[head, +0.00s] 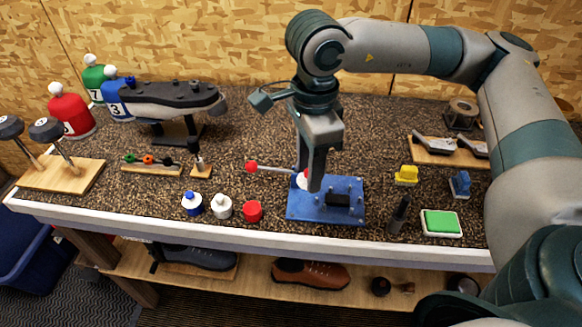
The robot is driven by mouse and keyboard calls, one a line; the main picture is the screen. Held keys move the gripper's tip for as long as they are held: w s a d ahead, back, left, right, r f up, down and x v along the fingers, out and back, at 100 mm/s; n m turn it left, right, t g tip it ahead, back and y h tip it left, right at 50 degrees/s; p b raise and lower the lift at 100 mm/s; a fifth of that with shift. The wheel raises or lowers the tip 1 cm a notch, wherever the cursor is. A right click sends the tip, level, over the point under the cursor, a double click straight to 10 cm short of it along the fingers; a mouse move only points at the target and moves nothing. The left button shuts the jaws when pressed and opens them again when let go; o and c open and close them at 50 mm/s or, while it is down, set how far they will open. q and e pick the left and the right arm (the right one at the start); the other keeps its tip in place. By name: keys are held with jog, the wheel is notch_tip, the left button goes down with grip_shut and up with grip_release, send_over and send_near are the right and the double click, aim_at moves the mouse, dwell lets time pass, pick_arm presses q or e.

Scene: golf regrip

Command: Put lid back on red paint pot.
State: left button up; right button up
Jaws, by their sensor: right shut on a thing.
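The red paint pot (252,211) stands near the table's front edge, the rightmost of three small pots. It shows a red top with no white lid on it. My right gripper (314,186) points down over the blue plate, to the right of and behind the pot. It is shut on a small white and red piece (301,180), which looks like the lid; the fingers hide much of it. My left gripper is not in view.
A blue pot (192,204) and a white pot (221,207) stand left of the red one. A red-ended rod (270,168) lies behind it. The blue plate (297,211) has pegs. A dark upright tool (399,214) and a green pad (441,222) stand right.

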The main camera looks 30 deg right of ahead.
jog(key=n, duration=0.1)
jog(key=f+n, duration=0.1)
jog(key=n, duration=0.1)
jog(key=a+f+n, duration=0.1)
jog(key=shift+w, duration=0.4)
jog(key=f+n, duration=0.2)
jog(key=n, duration=0.2)
jog(key=w+a+f+n, duration=0.1)
jog(key=n, duration=0.3)
jog(key=a+f+n, duration=0.1)
jog(key=f+n, duration=0.1)
jog(key=n, duration=0.2)
jog(key=shift+w+f, duration=0.15)
jog(key=shift+f, duration=0.2)
jog(key=n, duration=0.1)
jog(key=f+n, duration=0.1)
jog(key=n, duration=0.1)
jog(key=shift+w+a+f+n, duration=0.1)
jog(key=shift+a+f+n, duration=0.1)
jog(key=shift+f+n, duration=0.15)
jog(key=shift+r, duration=0.1)
